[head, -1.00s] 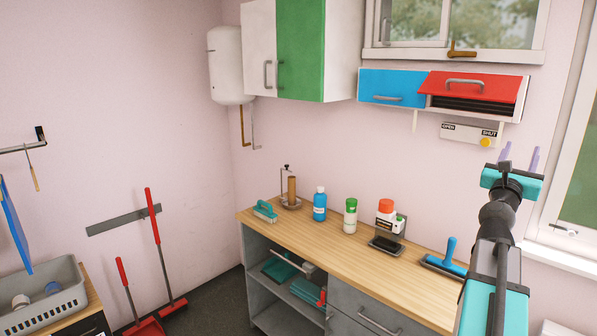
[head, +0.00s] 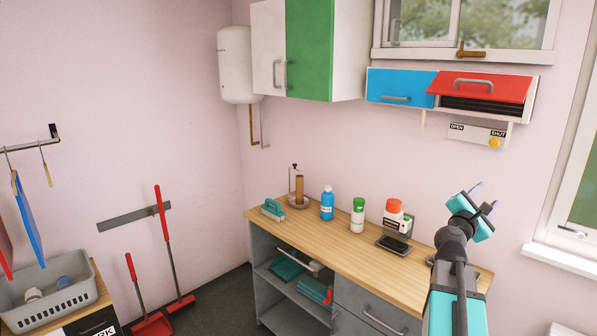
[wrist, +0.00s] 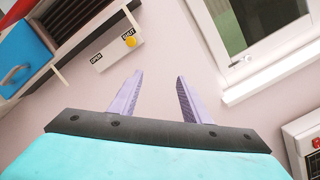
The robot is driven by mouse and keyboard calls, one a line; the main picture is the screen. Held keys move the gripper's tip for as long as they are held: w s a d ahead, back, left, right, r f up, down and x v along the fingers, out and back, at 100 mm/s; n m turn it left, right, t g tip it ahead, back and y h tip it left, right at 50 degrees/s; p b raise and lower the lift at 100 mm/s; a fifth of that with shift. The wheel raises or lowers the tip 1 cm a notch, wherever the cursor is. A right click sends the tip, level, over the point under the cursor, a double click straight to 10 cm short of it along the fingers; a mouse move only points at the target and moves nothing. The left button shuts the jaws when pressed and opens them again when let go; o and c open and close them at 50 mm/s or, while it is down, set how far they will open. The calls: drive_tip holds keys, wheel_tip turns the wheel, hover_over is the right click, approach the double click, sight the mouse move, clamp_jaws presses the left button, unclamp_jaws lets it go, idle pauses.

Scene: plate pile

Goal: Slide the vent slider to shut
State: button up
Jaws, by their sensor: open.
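The vent slider is a white plate (head: 466,134) on the pink wall below the red flap, labelled OPEN at left and SHUT at right. Its yellow knob (head: 494,143) sits at the right end, under the SHUT label. In the wrist view the knob (wrist: 130,42) shows beside the SHUT label, up and left of my fingers. My gripper (head: 484,197) is open and empty, below the slider and apart from it. Its two purple fingers (wrist: 158,98) are spread in the wrist view.
A red flap (head: 487,87) hangs partly raised above the slider, next to a blue cabinet door (head: 401,88). The wooden counter (head: 330,241) below holds bottles and a brush. A window (head: 571,232) is at right. The wall around the slider is clear.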

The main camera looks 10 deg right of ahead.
drive_tip(key=w+a+f+m+g+y, duration=0.1)
drive_tip(key=w+a+f+m+y, duration=0.15)
drive_tip(key=a+f, duration=0.75)
drive_tip(key=w+a+f+m+g+y, duration=0.2)
drive_tip(key=a+f+m+y, duration=0.3)
drive_tip(key=f, duration=0.8)
drive_tip(key=w+a+f+m+g+y, duration=0.1)
drive_tip(key=w+a+f+m+y, duration=0.15)
drive_tip(key=a+f, duration=0.8)
drive_tip(key=s+a+f+m+g+y, duration=0.2)
drive_tip(key=s+a+f, duration=0.2)
drive_tip(key=a+f, duration=0.45)
drive_tip(key=s+a+f+m+g+y, duration=0.1)
drive_tip(key=s+a+f+m+y, duration=0.15)
drive_tip(key=s+a+f, duration=0.6)
drive_tip(key=s+a+f+m+g+y, duration=0.1)
drive_tip(key=a+f+g+y, duration=0.3)
drive_tip(key=a, duration=0.8)
drive_tip(key=s+f+g+h+b, duration=0.1)
drive_tip(key=s+f+g+b, duration=0.2)
drive_tip(key=s+f+b, duration=0.7)
drive_tip(key=s+f, duration=1.5)
drive_tip(key=f, duration=0.3)
drive_tip(key=shift+s+f+g, duration=0.3)
drive_tip(key=shift+s+g, duration=0.1)
drive_tip(key=shift+a, duration=0.1)
